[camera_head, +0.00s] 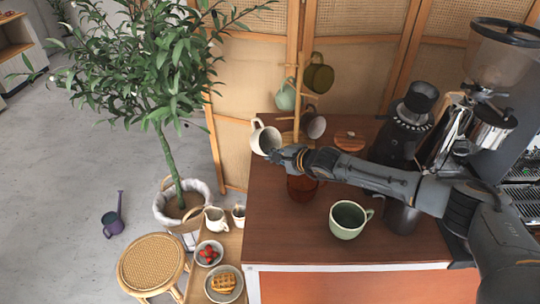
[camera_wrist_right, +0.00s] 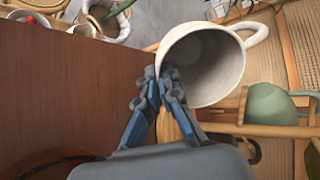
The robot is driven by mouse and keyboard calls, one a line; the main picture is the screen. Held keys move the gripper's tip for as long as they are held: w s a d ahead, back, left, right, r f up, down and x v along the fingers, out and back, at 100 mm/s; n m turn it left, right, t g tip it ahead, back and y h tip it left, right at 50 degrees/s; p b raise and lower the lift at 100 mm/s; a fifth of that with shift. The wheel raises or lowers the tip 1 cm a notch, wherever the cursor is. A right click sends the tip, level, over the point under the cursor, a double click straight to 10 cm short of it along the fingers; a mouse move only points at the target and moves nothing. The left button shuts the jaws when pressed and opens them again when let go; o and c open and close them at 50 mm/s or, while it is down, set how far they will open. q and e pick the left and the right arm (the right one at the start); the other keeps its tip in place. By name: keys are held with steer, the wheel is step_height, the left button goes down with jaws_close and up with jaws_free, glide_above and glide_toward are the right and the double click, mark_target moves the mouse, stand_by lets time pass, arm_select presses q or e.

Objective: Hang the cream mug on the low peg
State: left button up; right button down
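The cream mug (camera_head: 266,139) is at the left edge of the cart, tilted, off the surface. In the right wrist view its mouth faces the camera (camera_wrist_right: 205,65), and its handle points up and right. My right gripper (camera_head: 277,156) is shut on the mug's rim; its fingertips (camera_wrist_right: 164,78) pinch the near wall. The wooden mug tree (camera_head: 299,85) stands just right of the mug. A peg end (camera_wrist_right: 243,103) shows close to the mug in the wrist view. The handle is apart from any peg as far as I see. My left gripper is out of view.
A mint mug (camera_head: 286,97), an olive mug (camera_head: 319,78) and a mauve mug (camera_head: 315,124) hang on the tree. A pale green mug (camera_head: 348,220) stands on the brown cart top (camera_head: 290,235). A grinder (camera_head: 404,125) stands right. A plant (camera_head: 170,155) stands left.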

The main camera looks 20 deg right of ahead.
steer(key=shift+w+d, duration=0.2)
steer(key=shift+d, duration=0.35)
steer(key=shift+w+d, duration=0.2)
steer(key=shift+d, duration=0.35)
steer(key=shift+w+d+f+p, duration=0.1)
steer(key=shift+w+d+p, duration=0.2)
steer(key=shift+d, duration=0.35)
steer(key=shift+w+d+p, duration=0.15)
steer(key=shift+d+p, duration=0.15)
steer(key=shift+d, duration=0.35)
steer(key=shift+w+d+f, duration=0.15)
steer(key=shift+d+f, duration=0.05)
steer(key=shift+d, duration=0.35)
steer(key=shift+w+d+f, duration=0.2)
steer(key=shift+d+f, duration=0.05)
steer(key=shift+d, duration=0.45)
steer(key=shift+w+d+f, duration=0.2)
steer(key=shift+d, duration=0.5)
steer(key=shift+s+f, duration=0.1)
steer(key=shift+s, duration=0.1)
steer(key=c, duration=1.4)
jaws_free()
steer(key=shift+s, duration=0.1)
steer(key=shift+c, duration=0.2)
steer(key=shift+d+f, duration=0.1)
steer(key=shift+f, duration=0.05)
